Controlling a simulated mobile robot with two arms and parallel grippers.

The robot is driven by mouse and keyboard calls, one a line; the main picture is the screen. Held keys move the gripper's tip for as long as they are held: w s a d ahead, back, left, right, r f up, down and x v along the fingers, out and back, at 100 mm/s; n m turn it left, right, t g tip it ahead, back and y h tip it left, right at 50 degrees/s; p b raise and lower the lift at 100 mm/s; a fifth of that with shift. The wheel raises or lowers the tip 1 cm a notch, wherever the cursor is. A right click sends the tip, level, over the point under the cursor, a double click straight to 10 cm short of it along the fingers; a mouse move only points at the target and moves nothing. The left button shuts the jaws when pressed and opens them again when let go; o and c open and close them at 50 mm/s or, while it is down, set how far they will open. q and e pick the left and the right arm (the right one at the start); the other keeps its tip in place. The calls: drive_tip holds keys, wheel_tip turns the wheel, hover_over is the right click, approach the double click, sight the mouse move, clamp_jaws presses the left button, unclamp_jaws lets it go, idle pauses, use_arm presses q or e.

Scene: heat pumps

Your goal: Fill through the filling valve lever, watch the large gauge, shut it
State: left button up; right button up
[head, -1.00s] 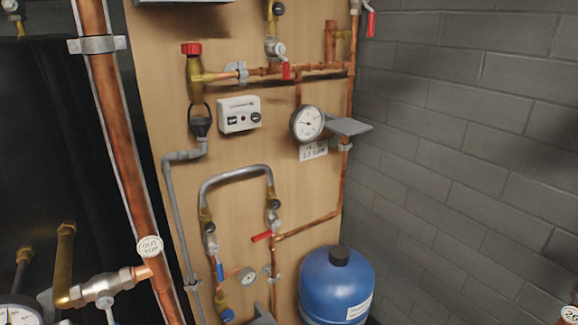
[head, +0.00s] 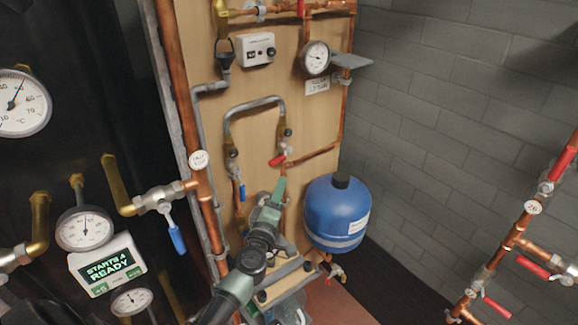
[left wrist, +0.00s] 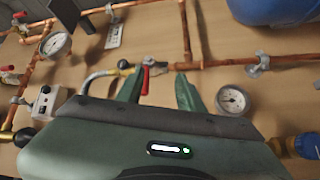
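The filling valve's red lever (head: 278,160) sits at the right end of the grey looped hose (head: 252,105) on the wooden board. A blue lever (head: 242,193) is on the hose's left leg. The large white gauge (head: 316,58) is higher on the board; its reading is too small to tell. It also shows in the left wrist view (left wrist: 57,44). My left gripper (head: 277,187) is just below the red lever in the head view. In the left wrist view its fingers (left wrist: 160,90) are apart, with the red lever (left wrist: 146,78) beyond them, near the left finger. My right gripper is out of view.
A blue tank (head: 338,215) stands right of my left arm. A small gauge (left wrist: 233,100) is right of the fingers.

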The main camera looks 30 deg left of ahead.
sight(277, 163)
use_arm(q)
drive_tip(key=w+a+r+n, duration=0.1)
drive_tip(key=w, duration=0.1)
drive_tip(key=w+a+r+n+y, duration=0.1)
drive_tip(key=w+a, duration=0.1)
drive_tip(key=w, duration=0.1)
drive_tip(key=w+a+r+b, duration=0.1)
drive_tip(key=w+a+r, duration=0.1)
drive_tip(key=shift+w+n+y, duration=0.2)
drive_tip(key=shift+n+y, duration=0.2)
drive_tip(key=shift+c, duration=0.4)
clamp_jaws()
idle(0.9)
